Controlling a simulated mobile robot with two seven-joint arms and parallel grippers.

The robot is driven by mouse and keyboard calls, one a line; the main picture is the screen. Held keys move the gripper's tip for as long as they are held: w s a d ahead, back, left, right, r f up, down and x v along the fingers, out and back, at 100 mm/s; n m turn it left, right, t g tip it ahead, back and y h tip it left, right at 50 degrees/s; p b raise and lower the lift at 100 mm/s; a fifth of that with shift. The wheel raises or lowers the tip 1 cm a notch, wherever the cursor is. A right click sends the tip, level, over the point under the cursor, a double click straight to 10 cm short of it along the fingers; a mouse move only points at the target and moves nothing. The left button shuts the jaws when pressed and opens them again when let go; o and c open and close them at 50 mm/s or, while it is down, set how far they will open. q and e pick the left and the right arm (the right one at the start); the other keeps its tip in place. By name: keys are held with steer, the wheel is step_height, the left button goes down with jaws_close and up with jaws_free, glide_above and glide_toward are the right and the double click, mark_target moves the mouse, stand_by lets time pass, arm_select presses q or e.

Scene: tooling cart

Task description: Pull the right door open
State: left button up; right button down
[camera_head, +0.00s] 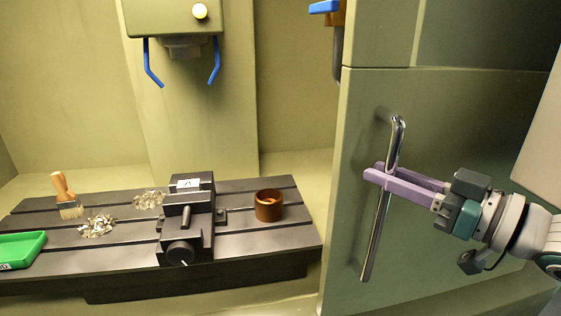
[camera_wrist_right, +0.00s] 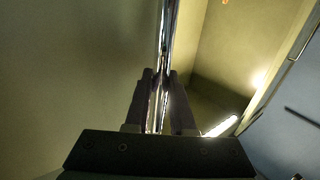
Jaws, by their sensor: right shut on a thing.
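The right door (camera_head: 430,130) is a green panel on the right side of the head view, and the machine's interior shows to its left. A long upright chrome handle (camera_head: 372,240) is mounted near the door's left edge. My right gripper (camera_head: 382,178) has its purple fingers on either side of the handle's upper half and is shut on it. In the right wrist view the chrome bar (camera_wrist_right: 168,40) runs between the two fingers (camera_wrist_right: 160,85). My left gripper is in neither view.
Inside the machine, a dark slotted table (camera_head: 240,240) carries a vise (camera_head: 187,215), a brown cup (camera_head: 269,205), a brush (camera_head: 66,195) and metal shavings (camera_head: 97,226). A green tray (camera_head: 22,250) is at the left. A spindle head (camera_head: 172,20) with blue nozzles hangs above.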

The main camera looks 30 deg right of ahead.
steer(key=c, duration=0.8)
jaws_free()
steer(key=shift+o, duration=0.2)
steer(key=v, duration=1)
